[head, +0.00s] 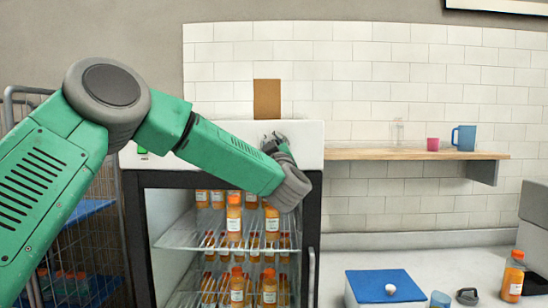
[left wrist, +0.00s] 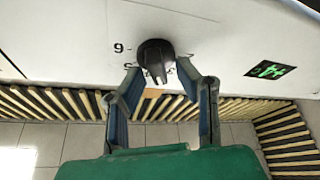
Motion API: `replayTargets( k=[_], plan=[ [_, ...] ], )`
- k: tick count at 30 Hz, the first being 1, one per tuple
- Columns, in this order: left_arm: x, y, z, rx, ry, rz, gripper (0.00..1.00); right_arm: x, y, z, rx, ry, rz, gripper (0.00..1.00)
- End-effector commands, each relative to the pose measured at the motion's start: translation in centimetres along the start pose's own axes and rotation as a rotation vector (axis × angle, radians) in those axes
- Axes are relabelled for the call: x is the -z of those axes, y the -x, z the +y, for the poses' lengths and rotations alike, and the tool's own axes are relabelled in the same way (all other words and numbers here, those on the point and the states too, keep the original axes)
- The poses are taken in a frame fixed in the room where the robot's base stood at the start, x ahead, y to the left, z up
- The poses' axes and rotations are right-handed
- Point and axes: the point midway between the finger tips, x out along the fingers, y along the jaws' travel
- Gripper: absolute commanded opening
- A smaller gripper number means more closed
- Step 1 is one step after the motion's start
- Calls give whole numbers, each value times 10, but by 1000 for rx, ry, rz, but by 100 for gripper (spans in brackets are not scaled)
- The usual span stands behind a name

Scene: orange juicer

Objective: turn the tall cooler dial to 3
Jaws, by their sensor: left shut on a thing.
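The tall cooler (head: 311,146) stands in the middle of the head view, with a white top panel and bottles behind its door. My left gripper (head: 275,146) is at that panel. In the left wrist view the black dial (left wrist: 154,54) sits on the white panel, with its grip bar between the fingertips of my left gripper (left wrist: 158,75). The gripper is shut on the dial. A numeral looking like 6 or 9 shows beside the dial; other marks are partly hidden by dial and finger. In the head view my gripper mostly hides the dial. My right gripper is not in view.
A green-lit display (left wrist: 269,69) is on the same panel. A wire rack (head: 88,255) stands left.

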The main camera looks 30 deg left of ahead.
Motion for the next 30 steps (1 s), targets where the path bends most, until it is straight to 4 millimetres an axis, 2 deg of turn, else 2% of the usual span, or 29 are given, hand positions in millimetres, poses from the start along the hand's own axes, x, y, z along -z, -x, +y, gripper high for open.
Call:
replayTargets(
  k=[3, 12, 30],
  plan=[
    [-2, 1, -3, 36, 82, 1, 0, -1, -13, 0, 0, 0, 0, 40],
    [-2, 1, -4, 99, 231, 0, 0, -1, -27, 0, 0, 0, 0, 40],
    [-1, 0, -5, 123, 285, -1, 0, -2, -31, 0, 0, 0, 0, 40]
  ],
)
